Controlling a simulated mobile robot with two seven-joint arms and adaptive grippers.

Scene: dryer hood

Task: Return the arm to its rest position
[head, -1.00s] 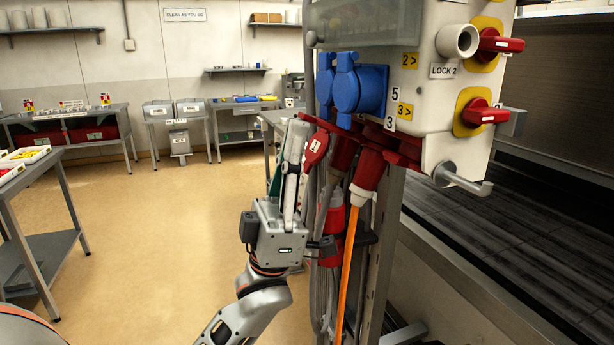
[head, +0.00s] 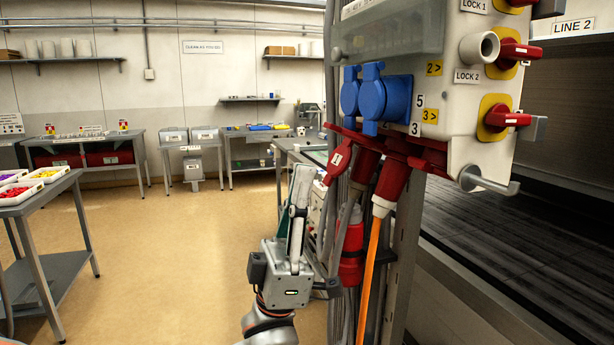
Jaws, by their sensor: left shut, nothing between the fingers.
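My left gripper (head: 301,175) shows in the lower middle of the head view, its fingers pointing up and shut with nothing seen between them. It stands just left of the hanging cables and below the electrical box (head: 490,130). My left forearm comes up from the bottom edge beneath it. Red plugs (head: 391,185) sit in the red sockets under the box, and an orange cable (head: 369,275) hangs from one of them. Whether the gripper touches the grey cables beside it I cannot tell. My right gripper is out of view.
Blue socket covers (head: 384,98) and red rotary switches (head: 507,119) are on the box. A hook (head: 488,182) sticks out below it. A metal post (head: 403,265) and a dark conveyor (head: 520,250) lie to the right. A side table (head: 75,182) stands left; the floor between is clear.

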